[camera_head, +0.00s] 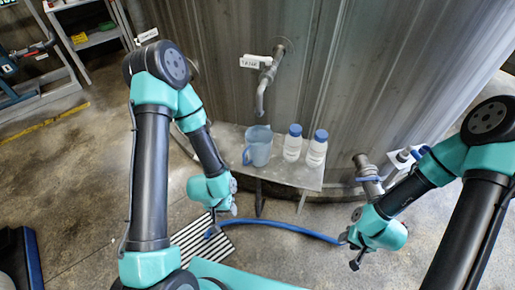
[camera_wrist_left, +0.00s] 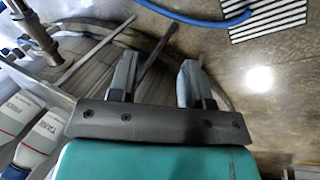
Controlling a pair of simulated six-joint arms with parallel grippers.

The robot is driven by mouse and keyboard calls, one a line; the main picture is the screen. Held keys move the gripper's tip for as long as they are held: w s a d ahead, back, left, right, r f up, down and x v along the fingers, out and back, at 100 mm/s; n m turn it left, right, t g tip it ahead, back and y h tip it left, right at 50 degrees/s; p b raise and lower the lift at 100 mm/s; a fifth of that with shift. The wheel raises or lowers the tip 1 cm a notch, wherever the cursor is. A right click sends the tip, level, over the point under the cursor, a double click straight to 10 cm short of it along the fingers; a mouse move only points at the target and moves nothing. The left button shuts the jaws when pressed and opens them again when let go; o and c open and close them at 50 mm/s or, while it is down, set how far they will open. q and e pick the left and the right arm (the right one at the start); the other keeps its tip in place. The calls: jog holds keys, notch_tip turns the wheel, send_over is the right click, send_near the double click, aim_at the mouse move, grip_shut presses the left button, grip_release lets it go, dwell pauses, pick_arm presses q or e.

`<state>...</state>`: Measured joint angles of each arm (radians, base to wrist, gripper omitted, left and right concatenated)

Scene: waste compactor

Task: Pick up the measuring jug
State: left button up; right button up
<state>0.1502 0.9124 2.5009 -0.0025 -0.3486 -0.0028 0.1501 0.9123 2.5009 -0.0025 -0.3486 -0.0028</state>
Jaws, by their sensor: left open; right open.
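The measuring jug (camera_head: 258,146) is blue and translucent. It stands upright on a small metal shelf (camera_head: 285,172) against the tank, at the left of two bottles, with its handle toward the left. My left gripper (camera_head: 233,207) is open and empty, in front of and below the jug and apart from it. In the left wrist view its two fingers (camera_wrist_left: 154,88) show spread with nothing between them; I cannot make out the jug there. My right gripper (camera_head: 349,252) is open and empty, low at the right, far from the jug.
Two white bottles with blue caps (camera_head: 292,143) (camera_head: 317,148) stand close beside the jug. A tap (camera_head: 264,88) sticks out above the shelf. A blue hose (camera_head: 285,227) and a striped grate (camera_head: 203,238) lie on the floor. A pipe fitting (camera_head: 368,175) is at the right.

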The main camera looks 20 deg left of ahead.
pick_arm(q)
jog(key=shift+o, duration=0.4)
jog(key=o, duration=0.5)
jog(key=shift+c, duration=0.2)
jog(key=shift+w, duration=0.1)
